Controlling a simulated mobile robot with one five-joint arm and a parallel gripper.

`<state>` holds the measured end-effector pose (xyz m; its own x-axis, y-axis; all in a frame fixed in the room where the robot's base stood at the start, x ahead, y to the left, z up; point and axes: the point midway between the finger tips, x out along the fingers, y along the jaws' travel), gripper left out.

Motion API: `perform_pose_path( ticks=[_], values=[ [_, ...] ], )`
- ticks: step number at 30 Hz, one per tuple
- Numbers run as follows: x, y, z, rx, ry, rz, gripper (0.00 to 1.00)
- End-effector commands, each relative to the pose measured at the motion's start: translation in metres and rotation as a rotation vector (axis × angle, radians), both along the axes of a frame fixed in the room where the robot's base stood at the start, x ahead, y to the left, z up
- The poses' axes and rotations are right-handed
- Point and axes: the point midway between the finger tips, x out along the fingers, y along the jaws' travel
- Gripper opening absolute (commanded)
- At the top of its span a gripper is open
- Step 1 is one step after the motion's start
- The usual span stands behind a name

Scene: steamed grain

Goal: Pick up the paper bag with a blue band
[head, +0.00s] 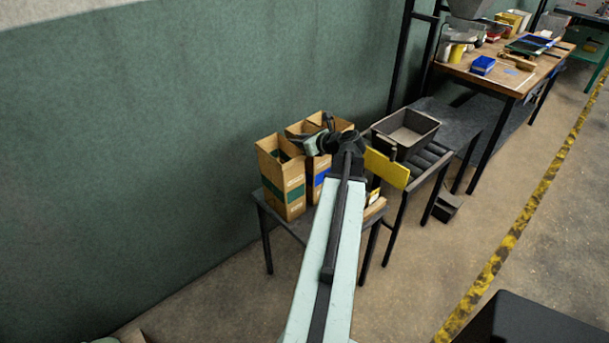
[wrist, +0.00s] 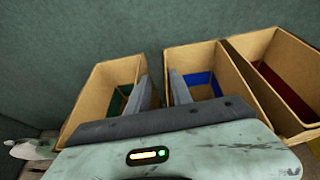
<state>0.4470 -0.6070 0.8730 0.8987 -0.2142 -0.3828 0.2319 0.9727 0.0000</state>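The paper bag with a blue band (head: 318,188) stands upright on a small dark table, partly hidden by my arm. In the wrist view it is the open-topped middle bag (wrist: 220,62), with blue inside. My gripper (head: 314,142) is over the tops of the bags. In the wrist view its two grey fingers (wrist: 159,86) are apart. The right finger reaches over the blue bag's opening, the left one over the green bag's right side. The blue bag's left wall appears between them. I cannot tell whether they touch it; the fingers' lower parts are hidden.
A green-banded bag (head: 284,182) stands close on the left. A bag with dark red inside (wrist: 285,75) stands close on the right. A grey bin (head: 408,131) and a yellow plate (head: 386,168) are to the right. A green wall (head: 150,130) rises behind.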

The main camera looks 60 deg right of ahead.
Motion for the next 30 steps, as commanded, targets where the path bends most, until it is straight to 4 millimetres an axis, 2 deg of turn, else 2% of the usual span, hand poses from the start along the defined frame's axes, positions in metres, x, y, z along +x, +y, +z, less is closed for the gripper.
perform_pose_path(
  ticks=[1, 2, 3, 12, 30],
  values=[
    [-0.006, -0.004, 0.000, -0.001, 0.000, -0.009, 0.11],
    [-0.008, -0.006, 0.000, 0.000, 0.000, -0.014, 0.03],
    [-0.011, -0.008, 0.000, 0.000, 0.000, -0.018, 0.00],
    [-0.021, -0.015, 0.000, 0.000, 0.000, -0.035, 0.00],
    [-0.022, -0.016, 0.000, 0.000, 0.001, -0.035, 0.00]
  ],
)
